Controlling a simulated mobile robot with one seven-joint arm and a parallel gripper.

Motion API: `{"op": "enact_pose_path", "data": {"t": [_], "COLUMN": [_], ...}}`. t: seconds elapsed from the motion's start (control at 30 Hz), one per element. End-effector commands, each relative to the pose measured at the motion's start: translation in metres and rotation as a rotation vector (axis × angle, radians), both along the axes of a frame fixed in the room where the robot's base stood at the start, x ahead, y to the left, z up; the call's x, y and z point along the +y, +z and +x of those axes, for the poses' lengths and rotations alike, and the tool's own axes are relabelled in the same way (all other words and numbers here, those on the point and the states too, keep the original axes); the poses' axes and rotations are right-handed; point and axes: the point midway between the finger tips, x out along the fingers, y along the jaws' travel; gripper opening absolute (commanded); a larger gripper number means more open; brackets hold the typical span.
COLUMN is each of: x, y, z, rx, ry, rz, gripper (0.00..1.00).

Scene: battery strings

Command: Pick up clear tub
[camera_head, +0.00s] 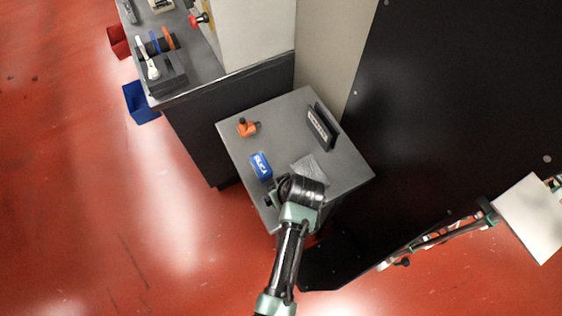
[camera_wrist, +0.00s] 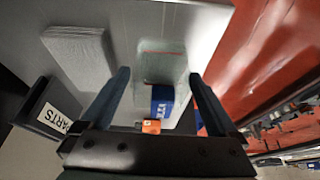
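The clear tub (camera_wrist: 160,66) is a see-through, pale box on the grey table, in the upper middle of the wrist view. My gripper (camera_wrist: 158,78) is open, its two dark fingers apart, with the tub between and just beyond the fingertips. No contact with the tub shows. In the head view my gripper (camera_head: 273,198) is over the front left part of the table (camera_head: 345,178). I cannot make out the tub there; my wrist likely hides it.
A blue box (camera_head: 260,166) stands close to the tub. A grey textured block (camera_head: 311,170), an orange part (camera_head: 247,128) and a black label holder (camera_head: 321,127) share the table. A tall black panel (camera_head: 440,110) rises to the right. A dark workbench (camera_head: 205,130) adjoins behind.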

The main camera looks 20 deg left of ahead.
Motion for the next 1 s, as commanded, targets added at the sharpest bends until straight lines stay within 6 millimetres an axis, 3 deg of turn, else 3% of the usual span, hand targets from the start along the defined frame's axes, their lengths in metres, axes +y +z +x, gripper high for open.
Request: {"op": "enact_pose_path", "data": {"t": [0.07, 0.4, 0.73, 1.0], "x": [0.0, 0.0, 0.0, 0.0], "y": [0.0, 0.0, 0.007, 0.051], "z": [0.0, 0.0, 0.001, 0.001], "rx": [0.0, 0.0, -0.003, -0.006], "ry": [0.0, 0.0, -0.001, 0.0], "rz": [0.0, 0.0, 0.0, 0.0], "gripper": [0.78, 0.17, 0.15, 0.15]}}
